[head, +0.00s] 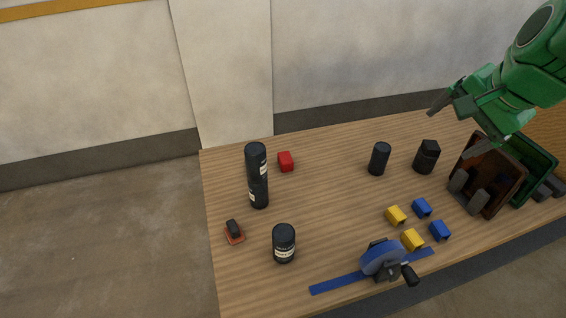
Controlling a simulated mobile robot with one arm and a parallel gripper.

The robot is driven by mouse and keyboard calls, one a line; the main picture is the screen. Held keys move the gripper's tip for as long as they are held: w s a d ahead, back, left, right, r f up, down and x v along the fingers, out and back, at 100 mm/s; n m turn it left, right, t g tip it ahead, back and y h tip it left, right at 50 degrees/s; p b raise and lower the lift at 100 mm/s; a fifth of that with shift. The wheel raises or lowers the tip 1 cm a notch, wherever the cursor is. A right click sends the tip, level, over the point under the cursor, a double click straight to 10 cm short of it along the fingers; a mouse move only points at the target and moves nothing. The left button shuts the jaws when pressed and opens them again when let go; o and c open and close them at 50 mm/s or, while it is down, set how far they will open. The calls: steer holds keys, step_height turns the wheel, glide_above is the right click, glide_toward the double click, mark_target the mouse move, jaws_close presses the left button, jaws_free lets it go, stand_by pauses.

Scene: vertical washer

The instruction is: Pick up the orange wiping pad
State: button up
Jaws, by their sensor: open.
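The orange wiping pad (235,237) lies on the wooden table near its left edge, in the lower left of the head view. It has a flat orange base with a black grip on top. My gripper (458,127) is at the upper right, at the end of my green arm, above the back right of the table. Its two grey fingers are apart with nothing visible between them. It is far to the right of the pad.
A tall black bottle (257,178) and a short black canister (284,244) stand just right of the pad. A red block (286,161), black containers (379,159), yellow blocks (396,215), blue blocks (439,230), a blue tool (381,258) and a brown bin (505,176) occupy the table.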

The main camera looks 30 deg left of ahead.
steer(key=w+a+f+m+g+h, duration=0.2)
steer(key=w+a+f+h, duration=0.25)
steer(key=a+f, duration=0.65)
steer(key=n+t+h, duration=0.1)
steer(key=t+h, duration=0.5)
glide_above(231, 227)
steer(key=w+d, duration=0.7)
step_height(231, 227, down, 19)
steer(key=s+a+f+t, duration=0.1)
steer(key=s+a+f, duration=0.1)
steer(key=s+f, duration=0.1)
steer(key=s+a+f+n+t+y, duration=0.1)
steer(key=s+a+f, duration=0.1)
steer(key=s+a, duration=0.1)
steer(key=s+a+f+n+t+y, duration=0.1)
steer(key=s+a+f, duration=0.2)
steer(key=s, duration=0.2)
steer(key=shift+s+f, duration=0.35)
steer(key=shift+w+a+x, duration=0.1)
steer(key=shift+a+x, duration=0.05)
steer(key=shift+x, duration=1.1)
steer(key=shift+w+a+x, duration=0.1)
steer(key=shift+a+x, duration=0.05)
steer(key=shift+x, duration=1.15)
steer(key=shift+w+a+x, duration=0.1)
steer(key=shift+a+x, duration=0.1)
steer(key=shift+x, duration=1.05)
steer(key=shift+r, duration=0.1)
